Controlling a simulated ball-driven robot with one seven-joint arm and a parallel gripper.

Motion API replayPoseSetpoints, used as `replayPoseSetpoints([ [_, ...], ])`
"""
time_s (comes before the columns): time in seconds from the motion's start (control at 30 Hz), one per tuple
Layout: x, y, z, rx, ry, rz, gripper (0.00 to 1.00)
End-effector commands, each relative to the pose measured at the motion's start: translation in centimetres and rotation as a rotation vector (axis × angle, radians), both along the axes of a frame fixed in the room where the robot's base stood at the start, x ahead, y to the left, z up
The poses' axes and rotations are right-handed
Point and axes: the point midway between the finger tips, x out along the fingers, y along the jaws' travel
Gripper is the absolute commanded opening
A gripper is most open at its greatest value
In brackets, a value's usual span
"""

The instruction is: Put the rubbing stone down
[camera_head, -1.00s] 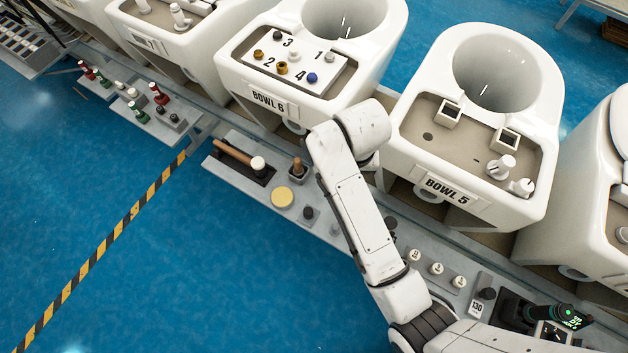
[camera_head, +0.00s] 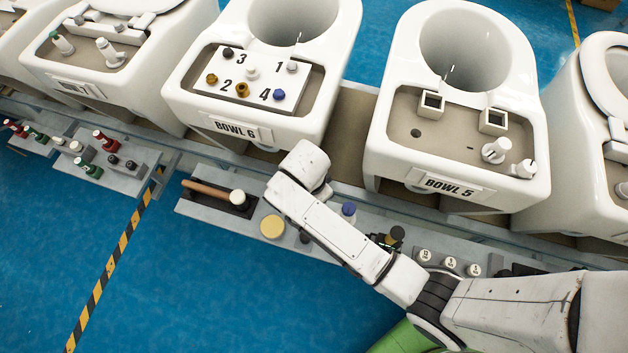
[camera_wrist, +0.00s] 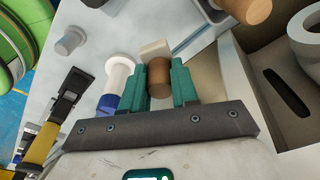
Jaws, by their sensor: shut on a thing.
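In the wrist view my gripper (camera_wrist: 160,72) has its two teal fingers shut on a short brown wooden handle (camera_wrist: 160,83). A pale block (camera_wrist: 155,48) shows just beyond the handle, in line with it; I take the two together as the rubbing stone. Whether the block touches a surface below cannot be told. In the head view my arm hides the gripper and the stone, near the grey shelf (camera_head: 195,204) in front of bowl 6.
A blue-and-white item (camera_wrist: 116,83) stands close to my left finger; in the head view it is blue-topped (camera_head: 348,210). The shelf holds a mallet (camera_head: 237,197) and a yellow disc (camera_head: 272,227). Bowl 6 (camera_head: 310,135) and bowl 5 (camera_head: 375,160) stand behind. A yellow tool (camera_wrist: 40,143) shows lower left.

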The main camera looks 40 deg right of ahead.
Motion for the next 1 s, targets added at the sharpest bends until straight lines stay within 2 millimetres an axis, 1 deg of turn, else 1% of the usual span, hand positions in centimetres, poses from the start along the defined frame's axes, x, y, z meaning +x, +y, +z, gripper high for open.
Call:
replayPoseSetpoints([
  [0.03,0.0,0.0,-0.8,0.0,0.001,0.0,0.0],
  [0.23,0.0,0.0,-2.5,0.0,0.001,0.002,0.0],
  [0.4,0.0,0.0,-5.0,0.0,0.001,0.001,0.0],
  [0.5,0.0,0.0,-5.9,0.0,0.0,0.001,0.0],
  [0.93,0.0,0.0,-6.5,0.0,-0.002,0.001,0.0],
  [0.97,0.0,0.0,-6.4,0.0,-0.002,0.001,0.32],
  [1.0,0.0,0.0,-6.4,0.0,-0.001,0.001,0.36],
])
